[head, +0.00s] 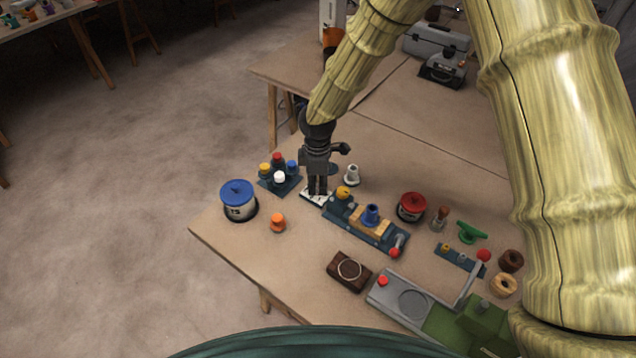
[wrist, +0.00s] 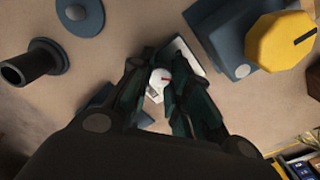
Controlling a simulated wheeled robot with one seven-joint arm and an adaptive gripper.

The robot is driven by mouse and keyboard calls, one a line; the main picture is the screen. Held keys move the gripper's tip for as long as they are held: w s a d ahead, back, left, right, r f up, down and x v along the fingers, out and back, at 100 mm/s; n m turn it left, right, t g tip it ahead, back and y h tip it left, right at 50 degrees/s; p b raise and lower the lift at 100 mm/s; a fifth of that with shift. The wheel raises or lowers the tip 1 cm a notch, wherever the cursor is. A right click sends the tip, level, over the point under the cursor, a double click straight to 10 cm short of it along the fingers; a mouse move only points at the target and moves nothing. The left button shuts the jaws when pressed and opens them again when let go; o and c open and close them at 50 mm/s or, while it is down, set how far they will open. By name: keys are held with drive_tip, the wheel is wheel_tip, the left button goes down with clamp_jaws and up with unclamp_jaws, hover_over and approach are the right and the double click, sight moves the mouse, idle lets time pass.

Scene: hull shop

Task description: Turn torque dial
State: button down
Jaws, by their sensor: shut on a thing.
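A white dial with a red mark (wrist: 161,78) sits between my gripper's fingers in the wrist view, over a pale plate (wrist: 188,52). In the head view the plate (head: 312,198) lies on the table just left of a blue-grey fixture, and the dial is hidden by my gripper. My gripper (head: 317,190) points straight down and is shut on the dial; it also shows in the wrist view (wrist: 160,95). The fingers cover the dial's sides, and I cannot read its setting.
The blue-grey fixture (head: 378,238) with a yellow octagonal knob (head: 343,192) stands close on the right. A tray of coloured pegs (head: 280,184) and a blue-lidded pot (head: 238,204) are on the left. An orange knob (head: 278,222) stands in front. A white piece (head: 352,174) stands behind.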

sight(317, 186)
drive_tip(key=shift+m, duration=0.3)
drive_tip(key=m, duration=0.3)
drive_tip(key=shift+m, duration=2.5)
drive_tip(key=c, duration=1.3)
unclamp_jaws()
wheel_tip(317, 186, up, 12)
